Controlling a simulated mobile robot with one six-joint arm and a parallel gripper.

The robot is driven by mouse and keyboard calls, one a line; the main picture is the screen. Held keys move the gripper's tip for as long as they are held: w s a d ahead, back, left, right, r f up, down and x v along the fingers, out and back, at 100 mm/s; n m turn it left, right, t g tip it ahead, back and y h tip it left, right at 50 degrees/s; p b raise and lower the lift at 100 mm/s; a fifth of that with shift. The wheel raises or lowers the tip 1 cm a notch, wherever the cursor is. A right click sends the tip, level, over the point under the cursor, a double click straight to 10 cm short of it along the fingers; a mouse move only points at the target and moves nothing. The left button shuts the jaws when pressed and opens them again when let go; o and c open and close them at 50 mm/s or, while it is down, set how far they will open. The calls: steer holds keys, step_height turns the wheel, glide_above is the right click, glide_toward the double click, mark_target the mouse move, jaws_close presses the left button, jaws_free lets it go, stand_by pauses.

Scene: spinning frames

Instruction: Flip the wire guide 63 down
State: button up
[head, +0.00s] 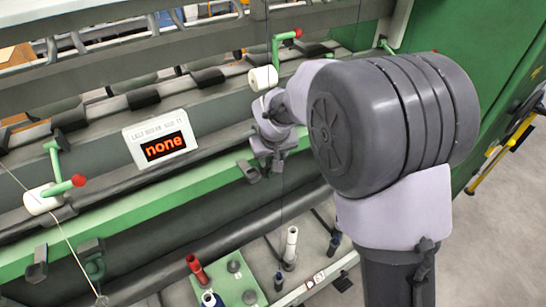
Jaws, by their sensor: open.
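No number 63 is readable, so I cannot tell which part is wire guide 63. Small dark brackets line the green rail: one at the left (37,265), one beside it (91,249), and one (249,172) just left of my gripper. My gripper (271,163) is open and points down in front of the machine, near the right white roller (263,78). It seems empty. A thin thread runs down past it. My arm hides the machine behind and to the right.
A green lever with a red knob (297,34) stands above the right roller; another (78,181) is by the left roller (41,200). A sign (161,138) reads "none". Below are red (197,270) and white (291,247) bobbins. Grey floor (500,235) is open at right.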

steer(key=shift+w+f, duration=0.15)
steer(key=shift+f, duration=0.35)
jaws_close()
stand_by(1.2)
